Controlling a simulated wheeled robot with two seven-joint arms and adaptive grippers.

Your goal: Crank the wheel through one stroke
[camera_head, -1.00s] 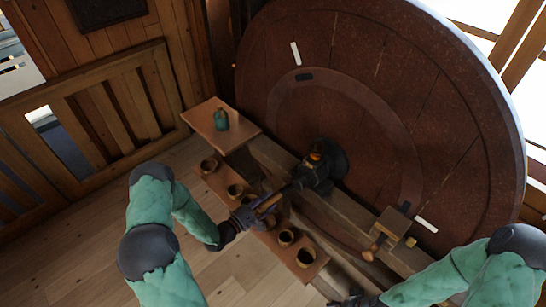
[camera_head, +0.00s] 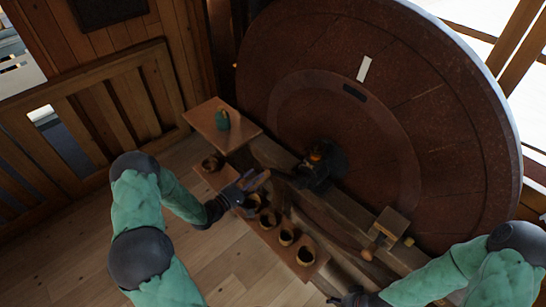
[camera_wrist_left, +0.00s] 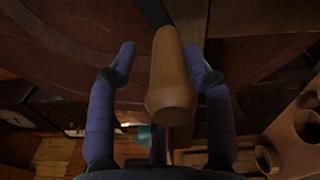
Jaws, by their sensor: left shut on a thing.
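The big dark red-brown wheel (camera_head: 400,130) stands upright at the back right, with a white mark (camera_head: 364,68) and a dark mark near its upper middle. Its dark hub (camera_head: 318,165) is at the wheel's centre. My left gripper (camera_head: 252,186) is left of the hub, shut on the tan wooden crank handle (camera_head: 261,179). In the left wrist view the handle (camera_wrist_left: 172,80) runs between the two fingers of the gripper (camera_wrist_left: 160,58), joined to a dark crank arm (camera_wrist_left: 152,12). My right gripper (camera_head: 352,299) is at the bottom edge, small and dark; its fingers are unclear.
A low shelf (camera_head: 320,268) with several brown cups runs just below my left gripper. A teal pot (camera_head: 222,120) stands on a wooden board (camera_head: 203,112) at the upper left. A wooden block with a knob (camera_head: 392,222) sits right of the hub. A slatted railing (camera_head: 110,105) is at left.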

